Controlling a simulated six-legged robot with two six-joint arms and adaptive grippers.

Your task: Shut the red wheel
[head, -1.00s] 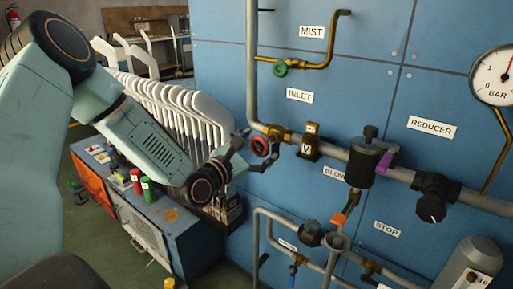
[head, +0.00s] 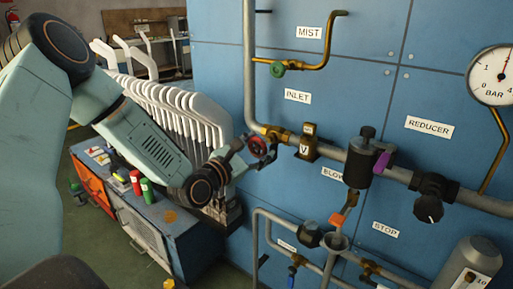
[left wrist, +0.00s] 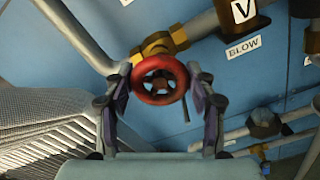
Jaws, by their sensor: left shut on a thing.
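The red wheel (head: 258,146) is a small round handwheel on a brass valve (head: 276,133) in the inlet pipe, below the INLET label. In the left wrist view the wheel (left wrist: 159,97) faces me, with its spokes and hub showing. My left gripper (head: 256,151) is at the wheel and shut on it. In the left wrist view the two fingers of this gripper (left wrist: 160,82) stand on either side of the rim. In the head view the fingers cover part of the wheel. My right gripper is not in view.
A green wheel (head: 277,70) sits on the MIST pipe above. To the right are the V block (head: 306,146), the reducer (head: 361,165) and a pressure gauge (head: 497,77).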

